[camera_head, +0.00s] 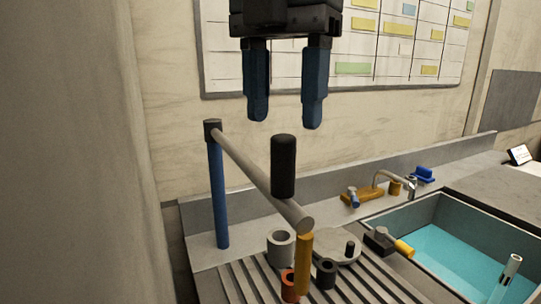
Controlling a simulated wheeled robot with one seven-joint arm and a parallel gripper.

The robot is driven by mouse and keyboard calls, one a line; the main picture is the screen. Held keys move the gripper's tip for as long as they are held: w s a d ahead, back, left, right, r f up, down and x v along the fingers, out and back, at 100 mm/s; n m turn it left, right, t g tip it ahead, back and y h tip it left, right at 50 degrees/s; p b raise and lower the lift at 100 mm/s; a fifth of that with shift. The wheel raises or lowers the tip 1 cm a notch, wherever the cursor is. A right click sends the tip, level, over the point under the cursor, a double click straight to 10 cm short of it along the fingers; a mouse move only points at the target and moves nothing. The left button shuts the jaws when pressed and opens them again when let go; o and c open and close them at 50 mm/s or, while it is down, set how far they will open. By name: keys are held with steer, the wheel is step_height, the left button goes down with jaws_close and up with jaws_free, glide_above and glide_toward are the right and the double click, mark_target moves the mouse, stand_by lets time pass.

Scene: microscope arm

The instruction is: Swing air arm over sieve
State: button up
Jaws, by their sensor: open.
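The air arm (252,168) is a grey bar on a blue upright post (219,195) at the left, slanting toward the camera and to the right. A black upright cylinder (284,165) shows on or in front of the bar. An orange-yellow tube (303,265) hangs from its near end. My gripper (285,118) is open and empty, fingers pointing down, above the black cylinder and apart from it. I cannot tell for sure which part is the sieve; a grey round plate (322,243) and a grey open ring (281,234) sit behind the tube.
A red-orange cup (288,281) and a black cup (326,273) stand beside the tube on a ribbed grey drainboard (245,282). A wall stands close at the left.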

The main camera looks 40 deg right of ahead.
mark_target(283, 163)
step_height(283, 163, down, 7)
steer(key=shift+f+b, duration=0.2)
steer(key=shift+b, duration=1)
steer(key=shift+c, duration=0.4)
jaws_close()
